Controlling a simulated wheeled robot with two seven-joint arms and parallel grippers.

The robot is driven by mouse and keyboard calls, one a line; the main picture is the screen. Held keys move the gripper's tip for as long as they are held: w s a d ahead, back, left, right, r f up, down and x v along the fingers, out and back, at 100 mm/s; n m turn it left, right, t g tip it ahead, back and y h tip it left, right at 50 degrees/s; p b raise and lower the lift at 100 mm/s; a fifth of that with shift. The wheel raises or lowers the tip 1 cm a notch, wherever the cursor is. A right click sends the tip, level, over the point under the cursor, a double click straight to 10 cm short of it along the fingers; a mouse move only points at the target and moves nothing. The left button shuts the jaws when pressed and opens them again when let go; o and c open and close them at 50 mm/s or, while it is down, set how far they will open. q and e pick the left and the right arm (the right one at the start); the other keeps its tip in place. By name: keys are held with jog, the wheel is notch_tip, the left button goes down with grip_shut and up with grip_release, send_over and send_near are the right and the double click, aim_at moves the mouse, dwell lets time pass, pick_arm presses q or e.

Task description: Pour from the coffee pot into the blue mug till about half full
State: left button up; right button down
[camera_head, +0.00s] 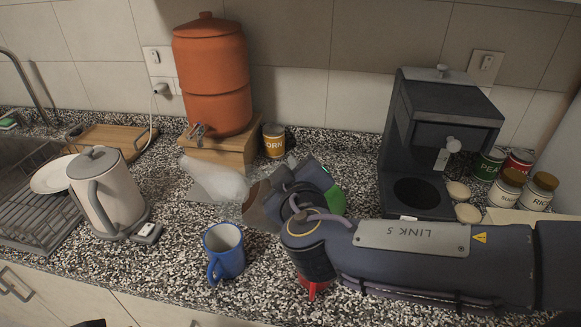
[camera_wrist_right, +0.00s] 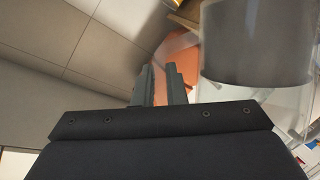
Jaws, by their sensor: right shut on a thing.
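The blue mug (camera_head: 229,262) stands upright near the counter's front edge; the part of its inside that shows looks pale, with no coffee visible. My right gripper (camera_head: 303,192) is up and to the right of the mug. It is shut on the coffee pot (camera_head: 258,208), whose brown part shows at the gripper's left side; the gripper hides most of the rest. In the right wrist view the gripper fingers (camera_wrist_right: 163,82) are close together, with the glassy grey pot (camera_wrist_right: 258,45) at upper right. The grip on the handle is not clear. No stream shows. My left gripper is not in view.
A white kettle (camera_head: 106,195) stands left of the mug. An orange dispenser (camera_head: 212,85) stands on a wooden block behind. The coffee machine (camera_head: 445,115) is at right, its plate bare. Several jars stand beyond it. Counter left and front of the mug is free.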

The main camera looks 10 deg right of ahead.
jog(key=shift+a+r+n+p, duration=0.2)
jog(key=shift+r+n+p, duration=0.1)
jog(key=shift+p, duration=0.5)
dwell(0.7)
jog(key=shift+s+a+r+n+t+h+b, duration=0.1)
jog(key=shift+s+a+n+t+h+b, duration=0.1)
jog(key=shift+a+n+b, duration=0.35)
jog(key=shift+s+a+r+n+t+h+b, duration=0.1)
jog(key=shift+a+n+t+h+b, duration=0.1)
jog(key=shift+a+n+b, duration=0.3)
dwell(0.9)
